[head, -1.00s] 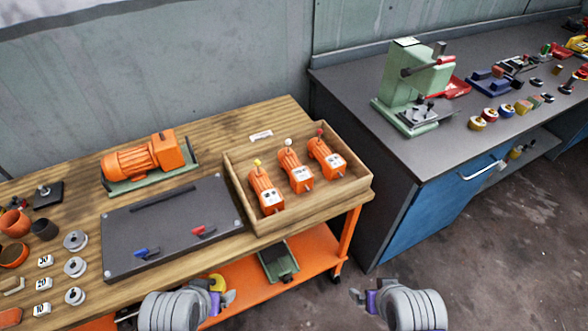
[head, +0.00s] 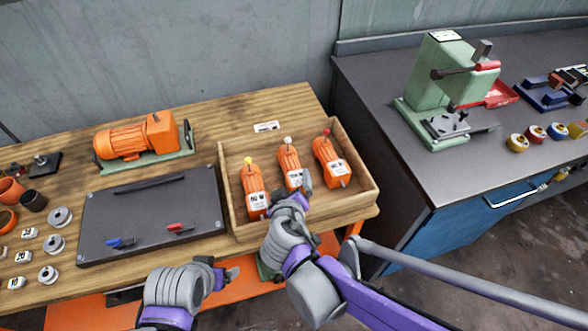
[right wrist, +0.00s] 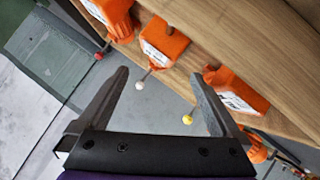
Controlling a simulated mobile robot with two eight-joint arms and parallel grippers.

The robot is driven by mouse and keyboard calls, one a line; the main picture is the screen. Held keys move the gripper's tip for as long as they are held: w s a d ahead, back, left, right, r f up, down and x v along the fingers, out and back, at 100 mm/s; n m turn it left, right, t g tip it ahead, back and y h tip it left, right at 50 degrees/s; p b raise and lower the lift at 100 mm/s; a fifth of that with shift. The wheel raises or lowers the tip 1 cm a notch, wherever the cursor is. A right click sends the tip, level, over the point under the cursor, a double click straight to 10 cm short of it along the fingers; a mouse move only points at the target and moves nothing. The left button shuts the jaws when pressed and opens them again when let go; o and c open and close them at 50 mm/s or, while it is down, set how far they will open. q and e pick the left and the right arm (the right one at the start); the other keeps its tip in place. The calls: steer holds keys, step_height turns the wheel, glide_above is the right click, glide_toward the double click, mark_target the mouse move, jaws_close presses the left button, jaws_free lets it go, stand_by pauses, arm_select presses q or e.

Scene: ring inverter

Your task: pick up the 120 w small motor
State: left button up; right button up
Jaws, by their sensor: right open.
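Three small orange motors stand in a wooden tray: one with a yellow knob (head: 252,182), one with a white knob (head: 289,163) and one with a red knob (head: 328,160). Their white labels are too small to read surely, so I cannot tell which is 120 W. My right gripper (head: 303,184) is open and empty at the front of the white-knobbed motor, hiding part of it. In the right wrist view, the white-knobbed motor (right wrist: 165,42) shows beyond the open fingers (right wrist: 160,78). My left gripper (head: 228,274) is at the table's front edge; its jaw opening is unclear.
The wooden tray (head: 363,186) has raised walls. A dark board (head: 150,212) with blue and red handles lies left of it. A large orange motor (head: 135,138) stands behind the board. A green press (head: 440,85) stands on the grey bench at right.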

mark_target(290, 178)
steer(key=x, duration=0.2)
steer(key=shift+w+f, duration=0.2)
steer(key=shift+b+x, duration=0.7)
steer(key=shift+x, duration=2.4)
steer(key=shift+s+a+f, duration=0.15)
steer(key=shift+s+f, duration=0.05)
steer(key=shift+f, duration=0.05)
jaws_close()
